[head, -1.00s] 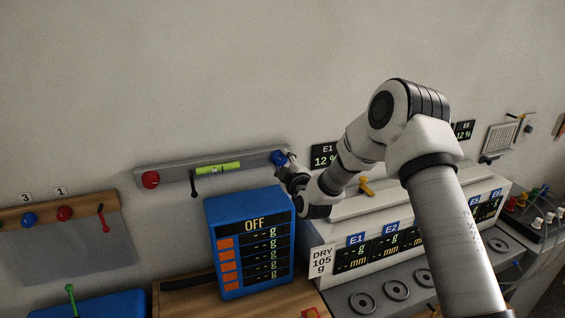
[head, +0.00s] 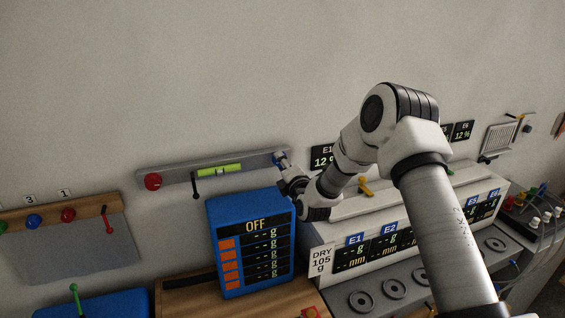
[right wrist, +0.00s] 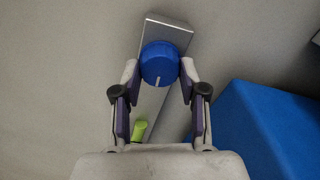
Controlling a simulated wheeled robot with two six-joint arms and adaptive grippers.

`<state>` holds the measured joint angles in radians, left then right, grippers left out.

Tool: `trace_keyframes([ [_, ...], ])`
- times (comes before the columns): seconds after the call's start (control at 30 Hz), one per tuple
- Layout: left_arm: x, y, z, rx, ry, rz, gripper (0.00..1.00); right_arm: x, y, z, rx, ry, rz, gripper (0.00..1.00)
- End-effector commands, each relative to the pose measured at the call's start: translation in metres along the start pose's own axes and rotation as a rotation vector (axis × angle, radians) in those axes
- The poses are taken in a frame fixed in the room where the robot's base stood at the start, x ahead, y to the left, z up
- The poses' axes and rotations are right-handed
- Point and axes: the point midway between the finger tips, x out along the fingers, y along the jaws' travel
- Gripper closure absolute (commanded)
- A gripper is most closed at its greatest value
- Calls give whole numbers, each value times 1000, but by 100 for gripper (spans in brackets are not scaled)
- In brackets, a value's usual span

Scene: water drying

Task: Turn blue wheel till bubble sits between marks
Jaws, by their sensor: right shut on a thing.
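The blue wheel (head: 279,158) is on the right end of a grey bar (head: 258,161) on the wall. My right gripper (right wrist: 160,75) is shut on the wheel, with one finger on each side of its rim. In the right wrist view, a pale line on the wheel (right wrist: 160,60) points toward the gripper. A yellow-green level vial (head: 219,169) sits mid-bar; it partly shows in the right wrist view (right wrist: 139,130). The bubble and marks are too small to place surely. My left gripper is not in view.
A red knob (head: 153,181) is at the bar's left end and a black lever (head: 195,187) hangs below the vial. A blue display box reading OFF (head: 236,205) stands below the bar. A white console (head: 322,258) is on the right.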

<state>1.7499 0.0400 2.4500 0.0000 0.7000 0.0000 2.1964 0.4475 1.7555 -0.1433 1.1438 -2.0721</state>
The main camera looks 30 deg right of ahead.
Motion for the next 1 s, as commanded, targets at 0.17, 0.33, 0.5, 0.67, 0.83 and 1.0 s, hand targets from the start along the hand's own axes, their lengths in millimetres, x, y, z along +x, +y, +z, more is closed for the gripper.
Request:
trace_keyframes([
  [0.17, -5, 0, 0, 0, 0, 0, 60, 2, 5, 3, -81, -8, 10, 93],
  [0.33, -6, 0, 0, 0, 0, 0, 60, 2, 6, 3, -121, -9, 12, 93],
  [0.5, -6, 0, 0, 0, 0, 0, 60, 2, 6, 3, -135, -9, 13, 93],
  [0.67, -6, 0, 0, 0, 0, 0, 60, 2, 6, 3, -135, -10, 14, 93],
  [0.83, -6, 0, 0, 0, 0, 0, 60, 2, 6, 3, -134, -10, 14, 44],
  [1.0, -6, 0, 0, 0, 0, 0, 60, 2, 4, 2, -134, -6, 9, 33],
])
